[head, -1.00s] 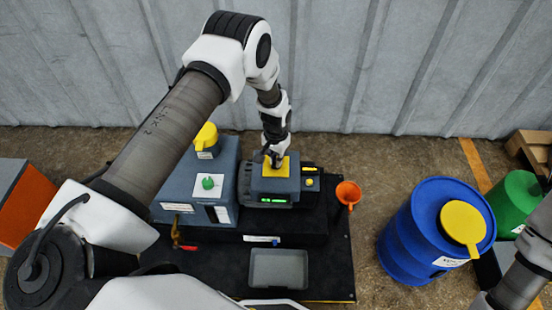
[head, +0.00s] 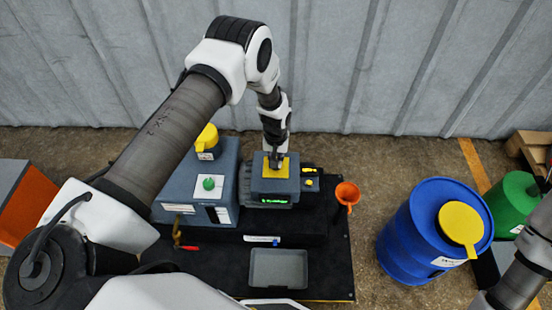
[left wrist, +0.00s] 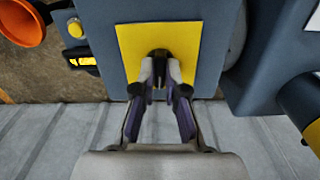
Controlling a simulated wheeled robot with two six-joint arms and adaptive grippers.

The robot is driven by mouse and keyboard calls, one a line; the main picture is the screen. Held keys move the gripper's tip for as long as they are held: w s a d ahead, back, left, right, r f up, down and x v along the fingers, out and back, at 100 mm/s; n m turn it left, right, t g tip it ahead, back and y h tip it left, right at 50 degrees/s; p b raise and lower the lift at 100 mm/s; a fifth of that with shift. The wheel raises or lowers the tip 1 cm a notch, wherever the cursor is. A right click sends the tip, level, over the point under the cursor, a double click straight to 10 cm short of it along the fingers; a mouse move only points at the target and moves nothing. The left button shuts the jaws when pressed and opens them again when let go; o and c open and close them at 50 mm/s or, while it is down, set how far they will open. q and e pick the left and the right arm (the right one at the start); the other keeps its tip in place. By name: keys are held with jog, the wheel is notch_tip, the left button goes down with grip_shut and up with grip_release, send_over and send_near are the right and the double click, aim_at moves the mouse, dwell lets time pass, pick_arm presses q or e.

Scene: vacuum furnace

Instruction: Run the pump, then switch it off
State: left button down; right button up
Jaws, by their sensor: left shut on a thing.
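A blue-grey unit (head: 262,187) with a lit green display (head: 268,199) stands on the black bench. It has a yellow plate (head: 264,168) on top, which also shows in the left wrist view (left wrist: 192,40). A small dark knob (left wrist: 159,54) stands in the middle of that plate. My left gripper (head: 276,162) reaches down onto the plate. In the left wrist view its fingers (left wrist: 160,75) are closed around the knob, hiding part of it. The right arm shows at the lower right; its gripper is outside the frame.
A larger blue-grey box (head: 222,175) with a green knob (head: 208,184) is to the left. An orange funnel (head: 347,193) is at the right, a grey tray (head: 279,268) in front. A blue drum (head: 405,235) stands on the floor. A corrugated wall rises behind.

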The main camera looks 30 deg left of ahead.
pick_arm(q)
jog(key=n, duration=0.3)
jog(key=shift+n+p, duration=0.35)
jog(key=shift+n, duration=1.55)
jog(key=c, duration=1.2)
grip_release()
notch_tip(320, 180, up, 12)
